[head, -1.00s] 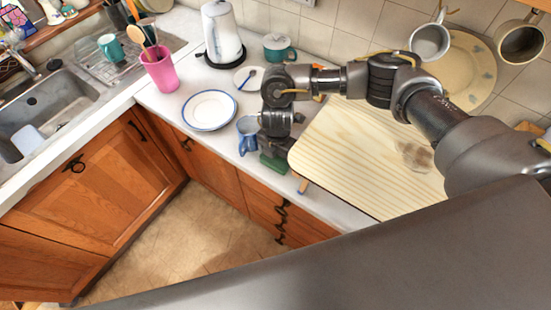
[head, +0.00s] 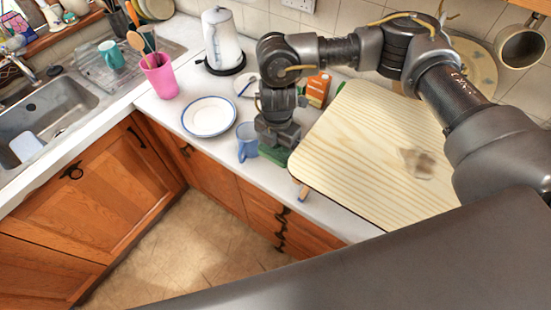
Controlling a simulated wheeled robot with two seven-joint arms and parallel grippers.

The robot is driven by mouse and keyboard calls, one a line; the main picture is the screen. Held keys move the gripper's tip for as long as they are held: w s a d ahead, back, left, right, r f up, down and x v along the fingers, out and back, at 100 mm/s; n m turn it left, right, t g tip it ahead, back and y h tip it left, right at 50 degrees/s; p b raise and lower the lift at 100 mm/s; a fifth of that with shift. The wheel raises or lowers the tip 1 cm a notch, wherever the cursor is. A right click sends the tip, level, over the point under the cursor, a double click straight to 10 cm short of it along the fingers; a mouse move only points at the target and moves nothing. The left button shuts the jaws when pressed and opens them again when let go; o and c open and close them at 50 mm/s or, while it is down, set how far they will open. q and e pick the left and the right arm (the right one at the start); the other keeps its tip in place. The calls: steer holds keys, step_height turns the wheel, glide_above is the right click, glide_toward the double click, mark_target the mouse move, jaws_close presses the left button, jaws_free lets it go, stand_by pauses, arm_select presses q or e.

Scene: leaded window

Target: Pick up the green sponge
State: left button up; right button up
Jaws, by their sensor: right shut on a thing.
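The green sponge (head: 274,154) is at the tip of my right gripper (head: 277,148), just right of the blue mug and left of the wooden board's corner. My right gripper points down and is shut on the sponge. The gripper hides much of the sponge, and I cannot tell how far it is above the counter. My left gripper is not in view.
The blue mug (head: 246,142) stands close on the left of the sponge. A pale wooden board (head: 360,150) lies to the right. A blue-rimmed plate (head: 209,116), a white kettle (head: 222,42) and an orange box (head: 316,90) stand around.

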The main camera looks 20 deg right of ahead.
mark_target(277, 147)
step_height(277, 147, up, 20)
steer(key=b, duration=0.4)
steer(key=shift+f+b, duration=0.25)
steer(key=shift+b, duration=0.1)
